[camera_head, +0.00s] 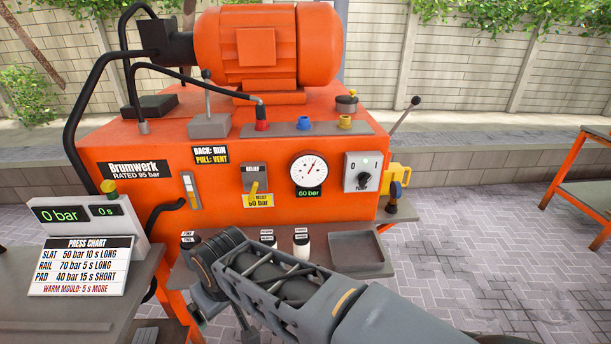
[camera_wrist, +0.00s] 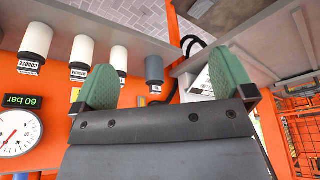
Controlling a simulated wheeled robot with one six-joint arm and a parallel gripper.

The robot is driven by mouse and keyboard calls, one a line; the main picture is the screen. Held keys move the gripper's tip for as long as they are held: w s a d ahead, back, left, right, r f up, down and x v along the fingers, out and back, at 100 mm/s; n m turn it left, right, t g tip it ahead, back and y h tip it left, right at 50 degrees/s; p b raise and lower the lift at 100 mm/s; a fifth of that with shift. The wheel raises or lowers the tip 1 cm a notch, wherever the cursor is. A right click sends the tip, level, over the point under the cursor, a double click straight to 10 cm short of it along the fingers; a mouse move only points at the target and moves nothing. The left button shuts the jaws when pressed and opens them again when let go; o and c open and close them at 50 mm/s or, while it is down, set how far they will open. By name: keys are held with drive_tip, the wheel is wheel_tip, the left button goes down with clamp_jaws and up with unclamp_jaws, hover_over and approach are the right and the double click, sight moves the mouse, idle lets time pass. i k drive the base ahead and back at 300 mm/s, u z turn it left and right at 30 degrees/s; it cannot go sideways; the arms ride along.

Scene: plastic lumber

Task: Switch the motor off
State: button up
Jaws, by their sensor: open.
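The orange motor (camera_head: 265,48) sits on top of the orange Brumwerk press unit (camera_head: 225,150). A grey switch box (camera_head: 355,160) marked 0 and PUMP is on the unit's front at the right. It has a dark rotary knob (camera_head: 364,180) and a small lit green lamp; I cannot read the knob's exact setting. My gripper (camera_wrist: 165,85) is open and empty in the wrist view, its green-padded fingers wide apart. In the head view my arm reaches across the lower front, left of and below the switch box. The switch box is not in the wrist view.
A round gauge (camera_head: 310,170) over a 60 bar display is left of the switch box. A relief lever (camera_head: 255,188) is further left. White bottles (camera_head: 301,243) and a grey tray (camera_head: 358,250) stand on the shelf below. A yellow valve (camera_head: 397,172) sticks out at right.

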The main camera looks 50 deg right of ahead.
sight(364, 177)
drive_tip(key=z, duration=2)
drive_tip(key=k, duration=1.1)
drive_tip(key=u, duration=1)
drive_tip(key=i, duration=1.4)
drive_tip(key=z, duration=0.8)
